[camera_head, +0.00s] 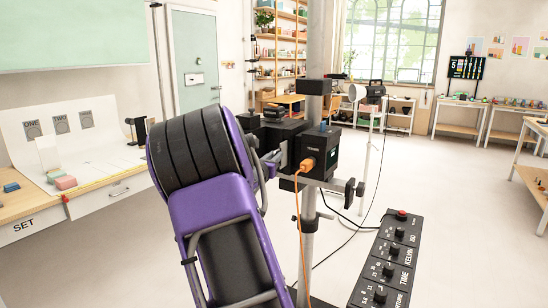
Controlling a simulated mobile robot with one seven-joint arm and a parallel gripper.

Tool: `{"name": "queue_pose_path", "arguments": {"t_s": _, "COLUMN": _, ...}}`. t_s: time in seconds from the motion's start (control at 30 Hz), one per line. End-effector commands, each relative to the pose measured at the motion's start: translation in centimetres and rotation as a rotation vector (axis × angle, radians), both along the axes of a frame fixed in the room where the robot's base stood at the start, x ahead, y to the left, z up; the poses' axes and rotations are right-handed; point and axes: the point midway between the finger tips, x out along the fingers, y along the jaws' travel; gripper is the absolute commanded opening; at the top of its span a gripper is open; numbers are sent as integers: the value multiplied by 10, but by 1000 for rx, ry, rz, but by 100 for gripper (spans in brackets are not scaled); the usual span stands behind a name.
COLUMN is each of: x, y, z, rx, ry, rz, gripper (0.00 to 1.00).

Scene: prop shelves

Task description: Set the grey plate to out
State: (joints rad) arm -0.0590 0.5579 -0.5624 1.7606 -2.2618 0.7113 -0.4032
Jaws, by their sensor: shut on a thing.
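The grey plate (284,156) is a small, thin, light-grey piece at the left side of the black box (320,150) on the upright stand. Only a little of it shows, and I cannot tell how far it sits in the box. My gripper (272,161) is at the plate's left edge, shut on it. My purple arm and its black ribbed wrist hide much of the gripper from the left. An orange plug with its cable (307,165) is in the front of the box.
A grey pole (309,225) carries the box, with a clamp bar (335,184) below it. A black panel with several knobs and a red button (390,258) is at lower right. The orange cable hangs beside the pole. Floor at right is open.

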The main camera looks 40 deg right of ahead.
Motion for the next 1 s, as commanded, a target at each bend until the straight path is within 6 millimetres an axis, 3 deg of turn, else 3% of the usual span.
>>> {"name": "queue_pose_path", "arguments": {"t_s": 0.23, "x": 1, "y": 15, "z": 1, "rx": -1, "ry": -2, "rz": 14, "gripper": 0}}
{"name": "queue_pose_path", "arguments": {"t_s": 0.53, "x": -21, "y": 69, "z": 2, "rx": -2, "ry": -4, "rz": 16, "gripper": 0}}
{"name": "queue_pose_path", "arguments": {"t_s": 0.9, "x": -23, "y": 75, "z": 3, "rx": -4, "ry": -3, "rz": 16, "gripper": 0}}
{"name": "queue_pose_path", "arguments": {"t_s": 0.93, "x": -23, "y": 75, "z": 3, "rx": -4, "ry": -3, "rz": 16, "gripper": 21}}
{"name": "queue_pose_path", "arguments": {"t_s": 1.0, "x": -24, "y": 75, "z": 3, "rx": -4, "ry": -3, "rz": 15, "gripper": 34}}
